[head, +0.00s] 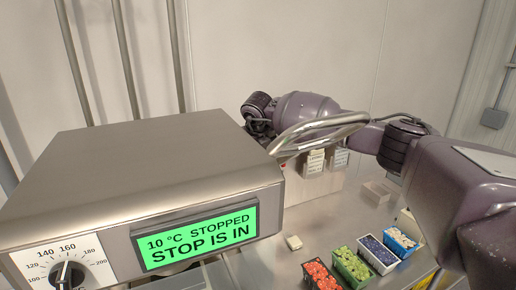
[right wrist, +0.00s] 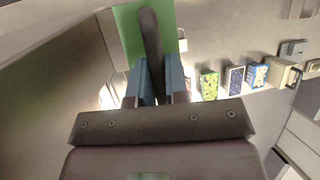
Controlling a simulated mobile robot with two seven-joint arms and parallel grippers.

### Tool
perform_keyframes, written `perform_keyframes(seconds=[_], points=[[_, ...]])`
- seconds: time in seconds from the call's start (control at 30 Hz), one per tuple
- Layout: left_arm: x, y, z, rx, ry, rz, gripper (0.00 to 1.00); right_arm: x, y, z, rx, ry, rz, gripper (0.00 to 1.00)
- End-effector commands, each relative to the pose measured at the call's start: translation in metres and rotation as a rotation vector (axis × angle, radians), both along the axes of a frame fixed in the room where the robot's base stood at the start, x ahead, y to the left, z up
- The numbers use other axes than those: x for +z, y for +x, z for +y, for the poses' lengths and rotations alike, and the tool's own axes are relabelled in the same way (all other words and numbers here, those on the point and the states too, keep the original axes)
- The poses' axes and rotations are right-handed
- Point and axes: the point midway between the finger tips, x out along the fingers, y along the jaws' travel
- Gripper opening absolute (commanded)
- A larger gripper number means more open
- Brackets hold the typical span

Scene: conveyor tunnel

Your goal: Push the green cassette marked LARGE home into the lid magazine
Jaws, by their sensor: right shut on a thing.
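The green cassette (right wrist: 129,31) shows in the right wrist view as a flat green plate at the top, beyond my fingers. No LARGE marking can be read on it from here. My right gripper (right wrist: 156,66) is shut on a dark upright bar in front of the green plate, which looks like the cassette's grip. In the head view my right arm reaches in from the right and its gripper is hidden behind the steel machine housing (head: 130,160). The lid magazine cannot be made out. My left gripper is not in view.
The housing's display (head: 200,236) reads 10 °C STOPPED, STOP IS IN. Small boxes of red (head: 318,276), green (head: 351,266) and blue (head: 377,254) pieces stand on the steel table at front right. A small pale block (head: 293,243) lies left of them.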

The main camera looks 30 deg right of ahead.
Motion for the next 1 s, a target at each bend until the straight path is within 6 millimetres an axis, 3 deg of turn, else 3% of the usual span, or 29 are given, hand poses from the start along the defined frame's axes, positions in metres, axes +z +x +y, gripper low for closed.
perform_keyframes(seconds=[0.8,1.0], points=[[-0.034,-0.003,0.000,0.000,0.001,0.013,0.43,-0.047,0.000,0.000,0.000,0.000,-0.001,0.00],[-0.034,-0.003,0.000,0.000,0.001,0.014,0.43,-0.047,0.000,0.000,0.000,0.000,-0.002,0.00]])
